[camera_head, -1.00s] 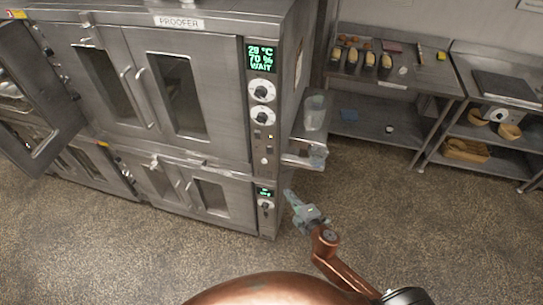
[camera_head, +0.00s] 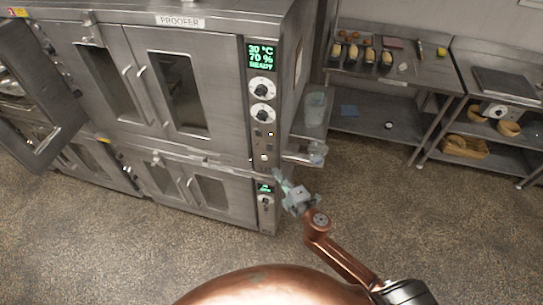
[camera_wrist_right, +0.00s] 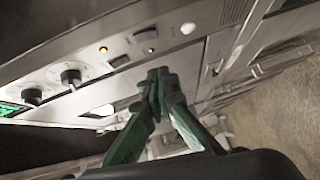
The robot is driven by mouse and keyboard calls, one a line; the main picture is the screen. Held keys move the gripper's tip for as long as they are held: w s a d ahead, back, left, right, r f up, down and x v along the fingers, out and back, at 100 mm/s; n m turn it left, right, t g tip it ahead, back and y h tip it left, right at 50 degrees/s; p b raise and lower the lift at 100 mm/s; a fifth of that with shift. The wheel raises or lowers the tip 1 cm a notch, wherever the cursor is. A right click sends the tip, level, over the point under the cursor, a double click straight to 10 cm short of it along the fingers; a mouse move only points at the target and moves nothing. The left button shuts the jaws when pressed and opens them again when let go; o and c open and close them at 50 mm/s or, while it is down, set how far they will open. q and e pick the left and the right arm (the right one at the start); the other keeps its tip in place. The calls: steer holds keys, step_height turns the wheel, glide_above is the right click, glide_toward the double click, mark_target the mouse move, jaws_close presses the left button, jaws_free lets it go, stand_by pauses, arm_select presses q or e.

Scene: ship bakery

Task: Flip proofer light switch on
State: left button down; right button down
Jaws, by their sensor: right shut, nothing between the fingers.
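The proofer (camera_head: 225,95) is a steel double-door cabinet with a label on top. Its control panel (camera_head: 250,95) has a green display (camera_head: 262,56) reading 30 °C, 70 % and READY, two knobs and small switches (camera_head: 270,133). My right gripper (camera_head: 278,175) is shut and empty, at the panel's lower right. In the right wrist view, its fingertips (camera_wrist_right: 158,75) appear below the switches. My left gripper is out of view.
A side shelf with clear containers (camera_head: 315,108) juts out right of the panel, close above my right gripper. A lower oven unit (camera_head: 215,195) stands beneath. An open door (camera_head: 40,110) is at left. Steel tables (camera_head: 395,85) stand at right. The front floor is clear.

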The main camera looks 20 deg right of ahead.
mark_target(269, 148)
steer(key=w, duration=0.6)
steer(key=w+d+f, duration=0.1)
steer(key=w, duration=0.2)
steer(key=shift+w+p, duration=0.2)
steer(key=shift+p, duration=0.1)
